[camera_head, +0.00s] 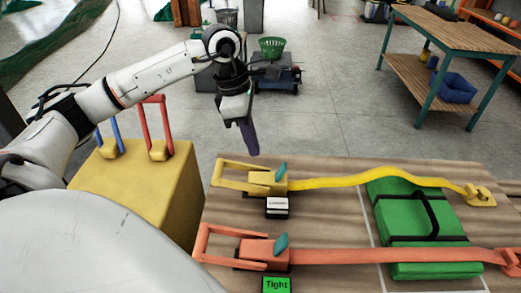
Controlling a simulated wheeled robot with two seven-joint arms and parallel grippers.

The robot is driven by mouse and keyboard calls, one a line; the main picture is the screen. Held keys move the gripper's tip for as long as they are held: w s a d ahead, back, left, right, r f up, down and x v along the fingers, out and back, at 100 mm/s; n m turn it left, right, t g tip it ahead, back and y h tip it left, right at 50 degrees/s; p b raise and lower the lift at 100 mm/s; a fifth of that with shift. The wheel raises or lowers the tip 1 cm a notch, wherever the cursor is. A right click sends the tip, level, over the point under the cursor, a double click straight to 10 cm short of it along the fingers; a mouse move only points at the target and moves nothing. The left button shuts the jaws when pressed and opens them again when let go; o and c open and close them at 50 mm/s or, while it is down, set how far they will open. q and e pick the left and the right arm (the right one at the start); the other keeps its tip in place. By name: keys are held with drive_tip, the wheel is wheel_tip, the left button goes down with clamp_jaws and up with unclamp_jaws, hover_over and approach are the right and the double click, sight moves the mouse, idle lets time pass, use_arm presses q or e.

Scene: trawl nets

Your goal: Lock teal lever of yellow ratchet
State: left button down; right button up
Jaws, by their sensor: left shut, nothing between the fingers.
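The yellow ratchet (260,184) lies on the wooden table, its yellow handle frame reaching left. Its small teal lever (281,171) stands tilted up at the ratchet's right side. A yellow strap (350,182) runs right from it over a green pack to a yellow end anchor. A small white label block (277,204) sits just in front of the ratchet; its text is too small to read surely. My left gripper (252,146) is shut and empty, pointing down above and behind the yellow ratchet, apart from it. My right gripper is not in view.
An orange ratchet (258,249) with its own teal lever lies nearer, beside a green "Tight" label (277,285). A green pack (400,225) lies under both straps. A yellow box (135,185) with red and blue handles stands left of the table.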

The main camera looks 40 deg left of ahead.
use_arm(q)
wheel_tip(320, 180, up, 8)
drive_tip(key=w+d, duration=0.1)
drive_tip(key=shift+d+r, duration=0.2)
drive_tip(key=shift+r, duration=0.05)
idle(0.4)
